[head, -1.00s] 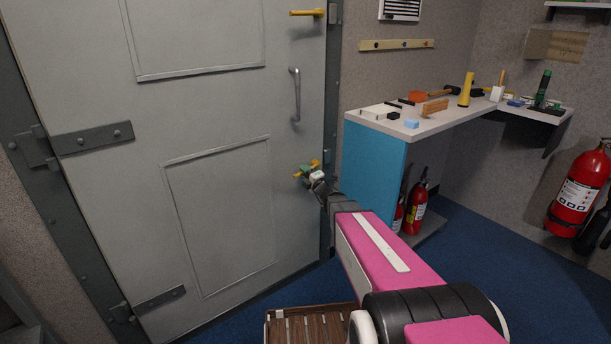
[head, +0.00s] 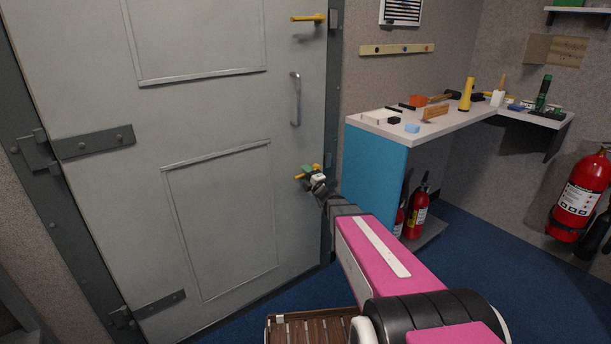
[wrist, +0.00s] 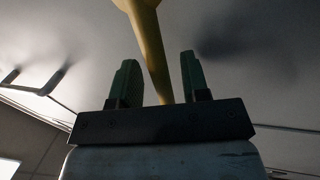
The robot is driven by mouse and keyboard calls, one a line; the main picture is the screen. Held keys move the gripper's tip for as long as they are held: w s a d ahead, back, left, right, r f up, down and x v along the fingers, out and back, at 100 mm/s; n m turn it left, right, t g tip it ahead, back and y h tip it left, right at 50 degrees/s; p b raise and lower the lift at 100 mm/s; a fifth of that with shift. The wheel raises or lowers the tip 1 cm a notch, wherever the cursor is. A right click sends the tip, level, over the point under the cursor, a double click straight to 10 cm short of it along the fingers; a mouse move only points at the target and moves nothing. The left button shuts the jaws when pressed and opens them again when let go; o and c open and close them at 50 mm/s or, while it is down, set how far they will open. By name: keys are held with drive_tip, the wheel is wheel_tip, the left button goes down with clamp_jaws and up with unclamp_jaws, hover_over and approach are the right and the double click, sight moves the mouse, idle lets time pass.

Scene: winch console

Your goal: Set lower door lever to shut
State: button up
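The lower door lever (head: 299,177) is yellow and sits low near the right edge of the grey door (head: 225,110). In the head view it looks roughly level, with its middle partly hidden by my gripper (head: 311,172). In the wrist view the yellow lever (wrist: 150,45) runs down between the two green fingers of my gripper (wrist: 158,80). The fingers are apart, with a gap showing on each side of the lever. Whether its far end touches the gripper's palm cannot be told.
A similar yellow upper lever (head: 307,17) and a grey pull handle (head: 295,98) are higher on the door. A blue-sided bench (head: 373,170) with tools stands right of my arm. Fire extinguishers (head: 417,212) stand under it. A slatted wooden thing (head: 312,327) is at the bottom.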

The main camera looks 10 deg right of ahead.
drive_tip(key=v, duration=1)
drive_tip(key=shift+s+d, duration=0.2)
drive_tip(key=shift+s, duration=0.15)
drive_tip(key=shift+f, duration=0.1)
